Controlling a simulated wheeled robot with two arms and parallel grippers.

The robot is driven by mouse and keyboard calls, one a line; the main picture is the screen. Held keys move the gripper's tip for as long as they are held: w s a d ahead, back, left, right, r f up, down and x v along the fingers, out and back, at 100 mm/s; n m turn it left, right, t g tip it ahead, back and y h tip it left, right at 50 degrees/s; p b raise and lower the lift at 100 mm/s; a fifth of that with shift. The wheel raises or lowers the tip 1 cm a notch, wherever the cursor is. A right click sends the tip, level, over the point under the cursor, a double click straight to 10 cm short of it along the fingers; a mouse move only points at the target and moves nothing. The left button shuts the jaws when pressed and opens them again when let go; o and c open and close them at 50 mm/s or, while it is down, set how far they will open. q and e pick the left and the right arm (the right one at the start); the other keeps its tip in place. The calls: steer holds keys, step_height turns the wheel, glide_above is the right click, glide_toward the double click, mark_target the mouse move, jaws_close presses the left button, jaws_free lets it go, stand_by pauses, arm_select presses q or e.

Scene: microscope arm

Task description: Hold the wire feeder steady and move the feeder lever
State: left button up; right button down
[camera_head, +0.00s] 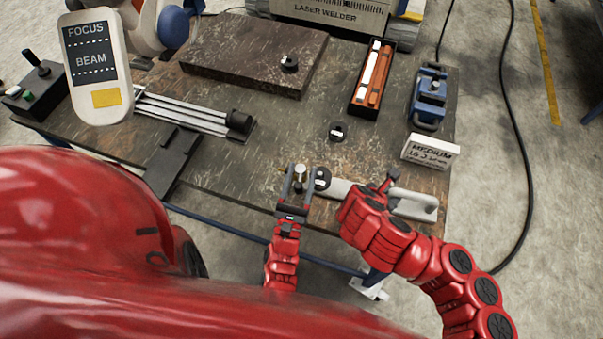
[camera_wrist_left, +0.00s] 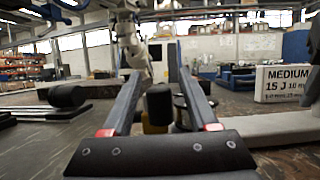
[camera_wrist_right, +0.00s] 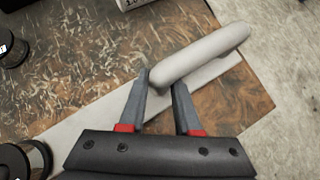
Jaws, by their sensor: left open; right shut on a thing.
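The wire feeder is a pale grey bar (camera_head: 338,188) with a raised rounded handle (camera_head: 412,199) at the table's front edge. My right gripper (camera_head: 387,184) is shut on the near end of this handle, which also shows between its fingertips in the right wrist view (camera_wrist_right: 205,53). My left gripper (camera_head: 299,172) is open at the bar's left end. Its fingers stand either side of a small upright post with a dark knob (camera_wrist_left: 159,101), apparently the feeder lever, without clear contact. The lever's base is partly hidden by the gripper.
A white MEDIUM sign (camera_head: 430,152) stands behind the handle. A tray of rods (camera_head: 359,105) and a blue device (camera_head: 430,90) lie farther back. The table middle is mostly clear.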

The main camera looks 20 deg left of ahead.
arm_select(q)
steer(key=shift+c, duration=0.2)
jaws_close()
steer(key=shift+y, duration=0.4)
steer(key=n+y, duration=0.1)
steer(key=y, duration=0.1)
steer(key=shift+d+f+n+g+y, duration=0.15)
steer(key=shift+n+g+y, duration=0.15)
steer(key=shift+n, duration=0.1)
steer(key=shift+w+d+n+y, duration=0.25)
steer(key=shift+n+y, duration=0.15)
steer(key=shift+y, duration=0.6)
arm_select(e)
steer(key=shift+a, duration=0.1)
arm_select(q)
steer(key=shift+o, duration=0.2)
jaws_free()
steer(key=shift+a, duration=0.1)
